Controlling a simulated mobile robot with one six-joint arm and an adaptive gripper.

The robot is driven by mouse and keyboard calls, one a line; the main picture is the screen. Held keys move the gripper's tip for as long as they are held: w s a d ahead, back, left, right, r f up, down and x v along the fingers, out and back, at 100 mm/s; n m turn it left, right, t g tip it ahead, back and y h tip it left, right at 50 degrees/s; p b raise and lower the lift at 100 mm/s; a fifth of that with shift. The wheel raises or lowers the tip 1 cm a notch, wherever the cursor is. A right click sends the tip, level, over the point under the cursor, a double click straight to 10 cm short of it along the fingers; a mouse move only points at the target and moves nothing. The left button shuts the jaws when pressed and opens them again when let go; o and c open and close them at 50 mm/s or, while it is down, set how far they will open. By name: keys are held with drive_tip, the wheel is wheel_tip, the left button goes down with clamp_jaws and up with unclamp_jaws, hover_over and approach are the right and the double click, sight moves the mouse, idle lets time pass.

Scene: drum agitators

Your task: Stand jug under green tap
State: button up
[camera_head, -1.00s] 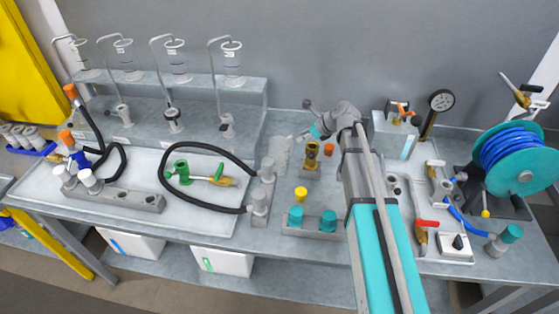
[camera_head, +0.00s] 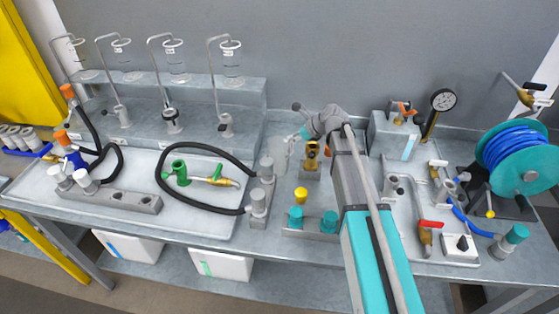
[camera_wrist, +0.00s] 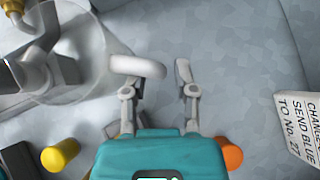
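A clear, see-through jug (camera_head: 281,156) appears to stand on the bench left of the brass-coloured fitting, faint in the head view. In the wrist view a large clear round vessel (camera_wrist: 92,72), likely this jug, lies left of my fingers. My gripper (camera_wrist: 163,70) has its two fingers apart with only grey surface between them. The left finger overlaps the vessel's edge; I cannot tell if they touch. In the head view my gripper (camera_head: 303,134) is small beside the jug. A green tap-like fitting (camera_head: 180,172) with a brass end sits on the white tray at left.
A brass fitting (camera_head: 312,153), a yellow knob (camera_head: 301,194) and teal-capped posts (camera_head: 329,221) stand close to my arm. A black hose (camera_head: 207,147) loops left of the jug. Gooseneck pipes with clear vessels (camera_head: 231,65) stand on the back shelf. A blue hose reel (camera_head: 517,157) is at right.

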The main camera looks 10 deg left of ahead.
drive_tip(key=shift+w+a+f, duration=0.15)
drive_tip(key=shift+a+f, duration=0.3)
idle(0.3)
clamp_jaws()
